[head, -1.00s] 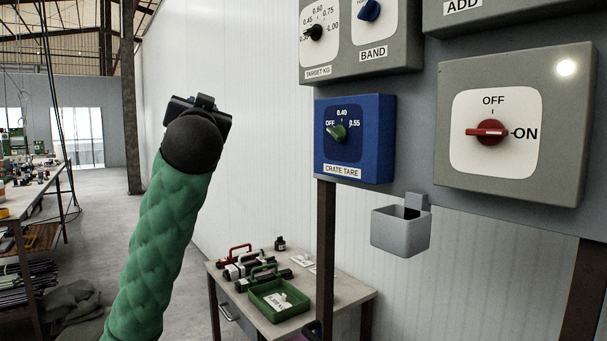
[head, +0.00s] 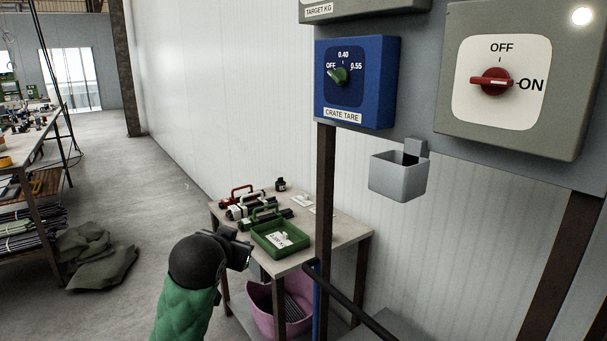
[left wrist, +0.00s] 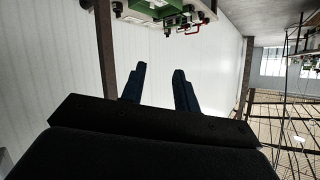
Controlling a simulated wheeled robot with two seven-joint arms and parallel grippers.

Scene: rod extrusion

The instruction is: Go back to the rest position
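My left arm, in a green sleeve with a black wrist, rises from the bottom of the head view. Its gripper (head: 240,248) is mostly hidden behind the wrist and shows in front of the small table's left edge. In the left wrist view the two dark fingers (left wrist: 160,82) stand apart with nothing between them, so it is open and empty. It touches no knob or box. My right gripper is in neither view.
The blue crate tare box (head: 355,82), with its green knob at OFF, and a grey box (head: 520,80), with its red knob at ON, hang at right. Below are a grey bin (head: 398,178), a small table (head: 335,236) with a green tray (head: 280,250), and a pink tub (head: 262,308).

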